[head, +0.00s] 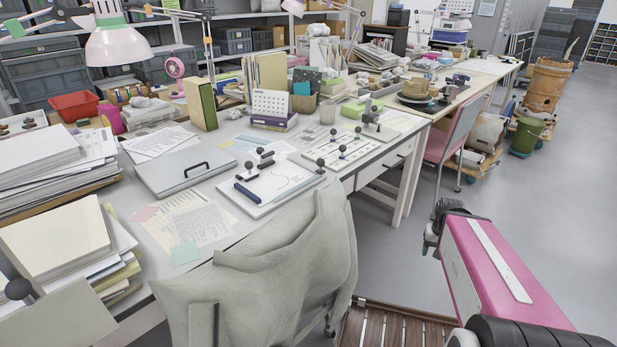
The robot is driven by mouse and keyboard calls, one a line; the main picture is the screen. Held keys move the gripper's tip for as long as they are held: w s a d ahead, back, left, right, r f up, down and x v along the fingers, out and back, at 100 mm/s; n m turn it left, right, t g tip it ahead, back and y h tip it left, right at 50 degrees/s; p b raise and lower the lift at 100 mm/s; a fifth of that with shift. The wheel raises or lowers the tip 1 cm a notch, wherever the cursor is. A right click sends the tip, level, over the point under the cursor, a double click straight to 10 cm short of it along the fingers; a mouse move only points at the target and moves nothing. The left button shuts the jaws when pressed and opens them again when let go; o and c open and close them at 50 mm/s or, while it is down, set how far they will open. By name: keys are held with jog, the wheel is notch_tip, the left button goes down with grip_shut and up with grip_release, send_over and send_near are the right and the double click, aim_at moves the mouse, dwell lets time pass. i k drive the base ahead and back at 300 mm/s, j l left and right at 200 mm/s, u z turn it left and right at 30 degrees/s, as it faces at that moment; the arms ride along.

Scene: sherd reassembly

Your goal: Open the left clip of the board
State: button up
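A white board (283,187) lies on the near part of the long white desk, left of centre in the head view. At its left side are a dark bar (247,192) and a black knobbed clip (249,172). Another black knobbed clip (265,158) stands at its back edge, and a black knob (320,166) shows at its right. Whether the left clip is open or shut is too small to tell. My gripper (431,232) is at the end of my pink arm at right, over the floor and well apart from the board. Its fingers are small and dark, and their opening is unclear.
A draped chair (270,275) stands before the desk, close below the board. A second white board (343,150) with several knobs lies behind it. A pink chair (462,137) stands farther right. The grey floor (540,210) there is open.

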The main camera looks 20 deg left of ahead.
aim_at(251, 174)
jog(key=k+j+u, duration=0.15)
jog(key=k+u, duration=0.35)
jog(key=k+j+u, duration=0.2)
jog(key=u, duration=0.3)
jog(key=j+u, duration=0.3)
jog(key=k+j+u, duration=0.1)
jog(key=j+u, duration=0.2)
jog(key=l+u, duration=0.5)
jog(key=l, duration=0.95)
jog(key=z, duration=0.35)
jog(key=i, duration=0.05)
